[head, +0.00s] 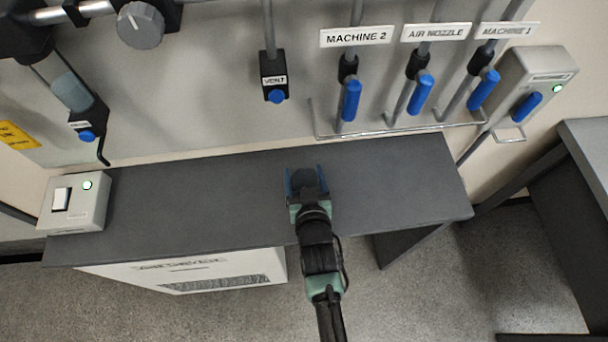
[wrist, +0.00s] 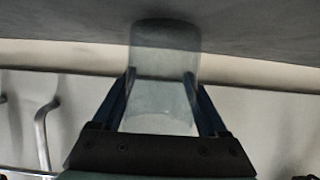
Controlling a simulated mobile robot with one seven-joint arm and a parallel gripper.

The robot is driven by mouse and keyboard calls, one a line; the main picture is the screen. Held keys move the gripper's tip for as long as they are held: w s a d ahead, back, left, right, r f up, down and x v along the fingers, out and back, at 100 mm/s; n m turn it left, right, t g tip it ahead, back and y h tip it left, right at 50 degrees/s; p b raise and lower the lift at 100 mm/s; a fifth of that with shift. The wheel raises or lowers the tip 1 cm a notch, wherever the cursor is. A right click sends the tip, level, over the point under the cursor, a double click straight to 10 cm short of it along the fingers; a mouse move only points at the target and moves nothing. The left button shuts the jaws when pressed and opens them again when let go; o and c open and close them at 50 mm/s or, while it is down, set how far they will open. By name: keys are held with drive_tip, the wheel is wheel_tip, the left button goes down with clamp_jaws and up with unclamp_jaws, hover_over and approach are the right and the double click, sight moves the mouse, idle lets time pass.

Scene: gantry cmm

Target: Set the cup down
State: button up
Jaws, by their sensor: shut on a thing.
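The cup (wrist: 165,75) is a clear, slightly bluish cylinder, seen in the wrist view between my two dark blue fingers. My gripper (head: 306,180) is shut on it, with a finger on each side. In the head view my gripper is over the dark grey bench top (head: 390,185), near its middle. In the wrist view, which looks upside down, the cup's far end overlaps the bench top (wrist: 70,25). I cannot tell whether it touches. In the head view the cup is hard to make out between the fingers.
A white switch box (head: 75,203) with a green light stands at the bench's left end. Blue-handled valves (head: 350,100) and a metal rail (head: 400,130) are on the wall behind. The bench top is clear on both sides of my gripper.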

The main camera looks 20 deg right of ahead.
wheel_tip(320, 180, up, 7)
drive_tip(key=s+a+b, duration=0.1)
drive_tip(key=s+a, duration=0.1)
drive_tip(key=s, duration=0.7)
drive_tip(key=s+a+b, duration=0.2)
drive_tip(key=s+a, duration=0.1)
drive_tip(key=s, duration=0.7)
drive_tip(key=shift+a+f, duration=0.2)
drive_tip(key=shift+a, duration=0.1)
